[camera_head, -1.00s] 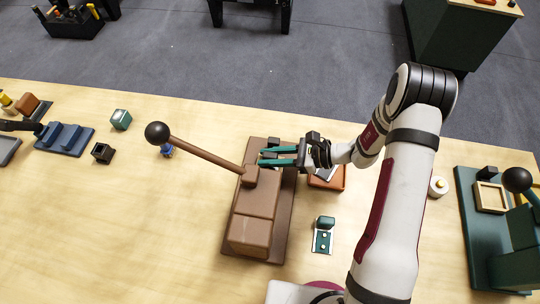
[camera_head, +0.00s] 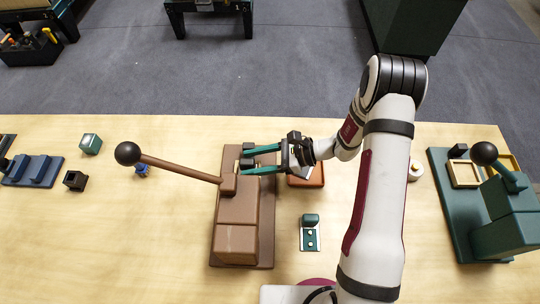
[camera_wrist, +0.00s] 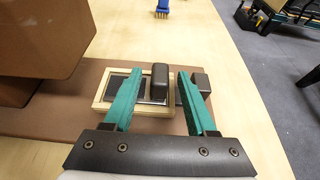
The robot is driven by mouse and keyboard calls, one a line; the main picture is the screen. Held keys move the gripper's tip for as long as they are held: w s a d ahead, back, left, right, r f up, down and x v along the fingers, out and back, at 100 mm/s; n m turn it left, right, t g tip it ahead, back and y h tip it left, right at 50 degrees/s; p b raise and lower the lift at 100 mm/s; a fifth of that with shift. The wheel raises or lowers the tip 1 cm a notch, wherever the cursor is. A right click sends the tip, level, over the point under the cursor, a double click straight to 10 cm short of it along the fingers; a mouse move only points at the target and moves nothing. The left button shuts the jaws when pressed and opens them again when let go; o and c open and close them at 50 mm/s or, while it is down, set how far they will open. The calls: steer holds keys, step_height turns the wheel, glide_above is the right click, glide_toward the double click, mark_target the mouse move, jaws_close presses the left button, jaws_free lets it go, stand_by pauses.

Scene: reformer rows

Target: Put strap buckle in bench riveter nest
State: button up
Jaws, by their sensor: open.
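The brown bench riveter (camera_head: 237,210) stands mid-table, with a ball-ended lever pointing left. Its nest, a cream frame (camera_wrist: 101,105), shows in the wrist view on the brown base. Inside the frame lies a dark and silver plate with an upright dark block, which I take to be the strap buckle (camera_wrist: 160,82). My gripper (camera_head: 243,162) is over the far end of the riveter base. In the wrist view its teal fingers (camera_wrist: 160,78) are open, one on each side of the dark block with gaps visible. The head view mostly hides the nest behind the fingers.
An orange-brown tray (camera_head: 306,181) sits right of the riveter, partly under my gripper. A teal-blocked plate (camera_head: 310,234) lies nearer. A green machine (camera_head: 507,220) stands at right; a second dark block (camera_wrist: 200,84) stands beside the nest. The table's left front is clear.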

steer(key=v, duration=1)
steer(key=shift+r, duration=0.15)
steer(key=s+d+r+n+h, duration=0.1)
steer(key=s+r+n+h, duration=0.4)
steer(key=s, duration=0.6)
steer(key=s+d+r+n+h, duration=0.1)
steer(key=s+r+n+h, duration=0.5)
steer(key=s, duration=0.5)
step_height(320, 180, up, 3)
steer(key=shift+d+f+n+h, duration=0.15)
steer(key=shift+d+n+h, duration=0.2)
steer(key=shift+n, duration=0.35)
